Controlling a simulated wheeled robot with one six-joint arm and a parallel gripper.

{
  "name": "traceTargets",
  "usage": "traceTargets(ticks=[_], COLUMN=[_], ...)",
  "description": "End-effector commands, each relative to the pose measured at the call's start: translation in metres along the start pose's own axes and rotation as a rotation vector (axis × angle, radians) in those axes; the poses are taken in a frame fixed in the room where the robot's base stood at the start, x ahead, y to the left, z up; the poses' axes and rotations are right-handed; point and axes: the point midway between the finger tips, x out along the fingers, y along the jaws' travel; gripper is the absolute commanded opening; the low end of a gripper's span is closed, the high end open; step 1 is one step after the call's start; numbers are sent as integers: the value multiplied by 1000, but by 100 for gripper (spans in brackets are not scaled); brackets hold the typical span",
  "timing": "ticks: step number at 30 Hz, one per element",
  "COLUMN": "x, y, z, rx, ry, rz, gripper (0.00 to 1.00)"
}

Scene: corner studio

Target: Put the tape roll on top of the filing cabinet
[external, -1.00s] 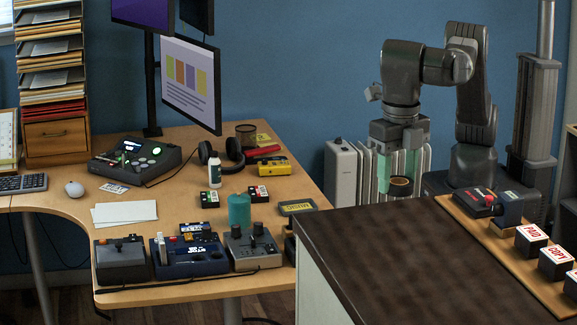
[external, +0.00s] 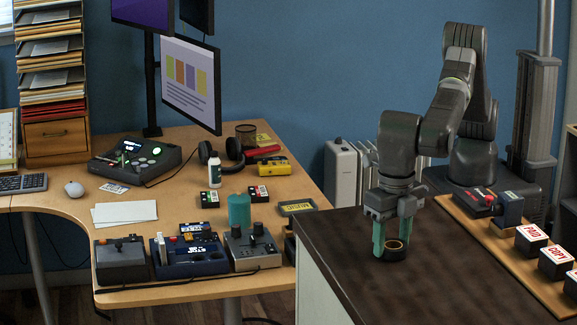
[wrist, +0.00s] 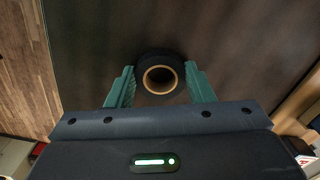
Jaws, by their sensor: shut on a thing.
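The tape roll (external: 394,250) is black with a tan core. It sits between the green fingers of my gripper (external: 392,246), low over the dark top of the filing cabinet (external: 350,275), near its left edge. I cannot tell whether the roll touches the top. In the wrist view the tape roll (wrist: 160,57) shows its open core, with a finger of my gripper (wrist: 160,85) on either side. The gripper is shut on the roll. The dark cabinet top (wrist: 250,50) fills most of that view.
A wooden board (external: 520,265) with stamp blocks (external: 530,238) and a device with a red knob (external: 488,199) lies along the right of the dark top. The middle of the top is clear. A desk (external: 180,215) with several devices stands to the left.

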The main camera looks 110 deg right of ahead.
Motion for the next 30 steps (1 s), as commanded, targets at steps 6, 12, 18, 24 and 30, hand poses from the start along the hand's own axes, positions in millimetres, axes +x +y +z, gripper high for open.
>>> traceTargets(ticks=[6, 12, 18, 24, 30], x=[2, 5, 5, 3, -19], y=[0, 0, 0, 0, 1], z=[0, 0, 0, 0, -1], rx=[0, 0, 0, 0, 0], ry=[1, 0, 0, 1, 3], rz=[1, 1, 1, 1, 4], gripper=[25, 52, 69, 69, 69])
